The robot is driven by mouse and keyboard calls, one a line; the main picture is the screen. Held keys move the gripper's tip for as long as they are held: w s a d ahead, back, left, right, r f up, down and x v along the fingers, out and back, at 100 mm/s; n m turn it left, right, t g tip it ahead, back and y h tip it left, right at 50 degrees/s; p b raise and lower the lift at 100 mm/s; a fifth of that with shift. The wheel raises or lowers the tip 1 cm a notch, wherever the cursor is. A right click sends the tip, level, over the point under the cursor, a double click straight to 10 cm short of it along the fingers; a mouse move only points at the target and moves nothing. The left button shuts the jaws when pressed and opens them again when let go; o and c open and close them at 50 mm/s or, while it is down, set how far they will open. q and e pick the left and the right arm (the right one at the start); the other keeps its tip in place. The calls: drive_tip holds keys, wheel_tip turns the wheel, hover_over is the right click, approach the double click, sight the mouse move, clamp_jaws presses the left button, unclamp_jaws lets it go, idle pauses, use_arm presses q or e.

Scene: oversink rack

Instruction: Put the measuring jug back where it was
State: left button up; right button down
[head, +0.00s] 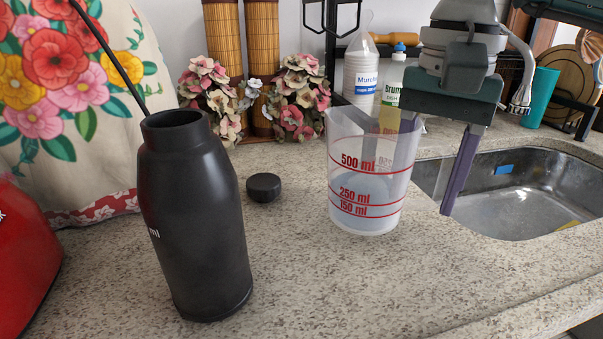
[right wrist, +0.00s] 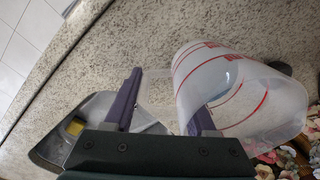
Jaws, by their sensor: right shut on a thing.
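The measuring jug (head: 365,185) is clear plastic with red markings reading 500, 250 and 150 ml. It is upright, at or just above the counter in the middle of the head view; I cannot tell if its base touches. My right gripper (head: 430,175) points down at its right side. One finger is at the jug, seen through its clear wall, and the other is outside to the right. In the right wrist view the jug (right wrist: 240,95) is at the right finger, with pale clear plastic between the fingers. The gripper is shut on the jug. My left gripper is not in view.
A tall black bottle (head: 195,220) stands left on the counter (head: 300,270), with a black cap (head: 263,187) behind it. The steel sink (head: 530,190) is at the right. Flowers (head: 300,95) and white bottles (head: 361,75) stand behind.

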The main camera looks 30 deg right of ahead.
sight(419, 210)
drive_tip(key=shift+f, duration=1.65)
drive_tip(key=shift+f+b, duration=0.2)
drive_tip(key=shift+b, duration=0.1)
drive_tip(key=shift+c, duration=1.1)
unclamp_jaws()
drive_tip(key=r, duration=1.2)
drive_tip(key=shift+s+r+p, duration=0.2)
drive_tip(key=shift+p, duration=0.2)
